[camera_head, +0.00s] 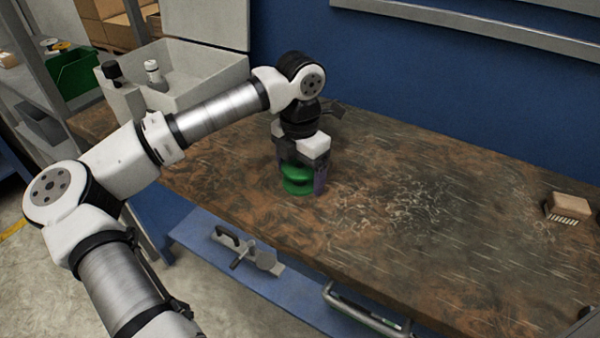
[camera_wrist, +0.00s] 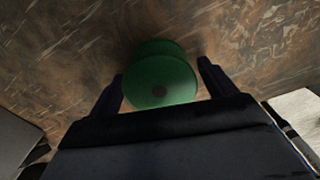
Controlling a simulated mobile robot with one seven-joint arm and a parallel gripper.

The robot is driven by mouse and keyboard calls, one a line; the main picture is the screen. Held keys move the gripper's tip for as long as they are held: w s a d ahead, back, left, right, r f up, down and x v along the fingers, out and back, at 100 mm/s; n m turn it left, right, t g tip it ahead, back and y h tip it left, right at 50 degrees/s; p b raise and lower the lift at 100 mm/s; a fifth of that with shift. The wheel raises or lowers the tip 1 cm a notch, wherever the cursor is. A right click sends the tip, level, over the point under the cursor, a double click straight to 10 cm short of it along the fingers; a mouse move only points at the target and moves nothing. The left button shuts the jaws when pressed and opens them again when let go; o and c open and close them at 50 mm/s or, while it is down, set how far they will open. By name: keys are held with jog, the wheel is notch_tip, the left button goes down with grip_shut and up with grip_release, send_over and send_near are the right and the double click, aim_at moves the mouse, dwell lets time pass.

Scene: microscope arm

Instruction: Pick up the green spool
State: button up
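The green spool (camera_head: 297,184) stands upright on the worn brown workbench (camera_head: 400,215), near its front left part. In the wrist view the spool (camera_wrist: 160,82) shows from above as a green disc with a dark centre. My gripper (camera_head: 303,178) points down over the spool, with one finger on each side of it. In the wrist view the gripper (camera_wrist: 162,88) is open, its dark fingers left and right of the spool. A gap shows at the right finger; at the left finger the gap is small and contact is unclear. Part of the spool is hidden by my gripper.
A grey sink-like basin (camera_head: 205,85) stands at the left end of the bench. A brush (camera_head: 568,206) lies at the far right. A blue lower shelf (camera_head: 205,237) holds a grey metal tool. The bench right of the spool is clear.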

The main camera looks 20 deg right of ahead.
jog(key=c, duration=0.8)
jog(key=shift+r, duration=0.1)
jog(key=shift+c, duration=0.2)
